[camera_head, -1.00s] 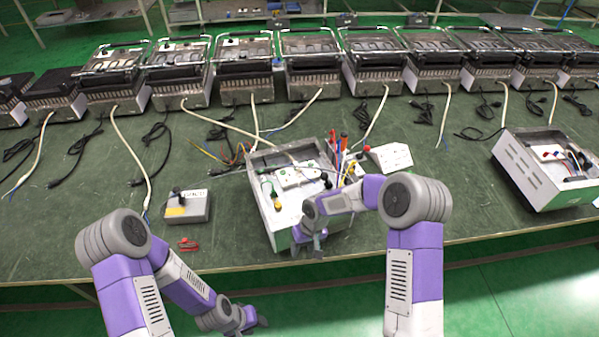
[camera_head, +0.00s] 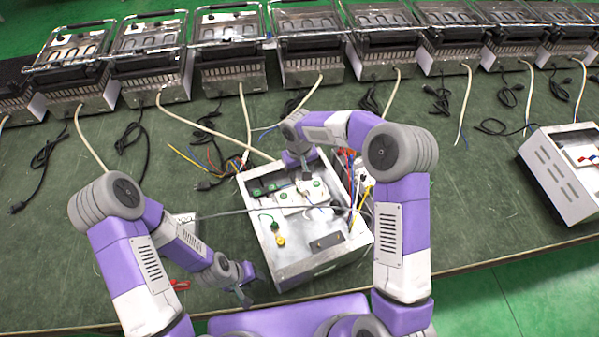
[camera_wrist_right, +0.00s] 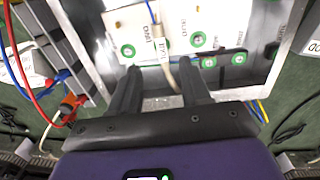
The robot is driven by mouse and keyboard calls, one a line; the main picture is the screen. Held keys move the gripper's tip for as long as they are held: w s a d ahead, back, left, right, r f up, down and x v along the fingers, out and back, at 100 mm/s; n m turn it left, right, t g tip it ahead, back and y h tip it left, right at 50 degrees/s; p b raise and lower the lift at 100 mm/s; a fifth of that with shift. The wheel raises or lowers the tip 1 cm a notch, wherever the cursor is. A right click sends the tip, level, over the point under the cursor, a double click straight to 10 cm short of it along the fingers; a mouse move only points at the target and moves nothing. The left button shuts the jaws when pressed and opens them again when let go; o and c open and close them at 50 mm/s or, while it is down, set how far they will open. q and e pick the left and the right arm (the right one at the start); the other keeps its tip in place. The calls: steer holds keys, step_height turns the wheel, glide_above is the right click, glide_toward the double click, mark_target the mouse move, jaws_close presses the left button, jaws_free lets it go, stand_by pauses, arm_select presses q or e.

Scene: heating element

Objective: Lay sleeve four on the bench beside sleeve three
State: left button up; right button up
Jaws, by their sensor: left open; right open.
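An open metal housing (camera_head: 270,220) stands on the bench (camera_head: 430,215). Inside are a white plate (camera_head: 300,197) with green round terminals and several wires. My right gripper (camera_head: 303,172) is over the housing's back part. In the right wrist view it (camera_wrist_right: 160,78) is open, its fingertips close to the white plate (camera_wrist_right: 205,20). A blue wire with a white labelled sleeve (camera_wrist_right: 164,50) and a pale tube (camera_wrist_right: 186,80) show around the fingers; I cannot tell which is sleeve four, or make out sleeve three. My left gripper (camera_head: 245,290) is open and empty at the bench's front edge.
A row of finished-looking metal appliances (camera_head: 235,65) with cords runs along the back. Another open housing (camera_head: 568,170) stands at the right. Red and blue wires (camera_wrist_right: 30,75) hang beside the right gripper. The bench between the housings is mostly clear.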

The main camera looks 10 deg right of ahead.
mark_target(301, 188)
steer(key=shift+f, duration=0.15)
steer(key=shift+s+f, duration=0.2)
steer(key=shift+f, duration=0.95)
step_height(301, 188, down, 5)
steer(key=shift+r+b, duration=0.15)
steer(key=shift+b, duration=0.35)
jaws_close()
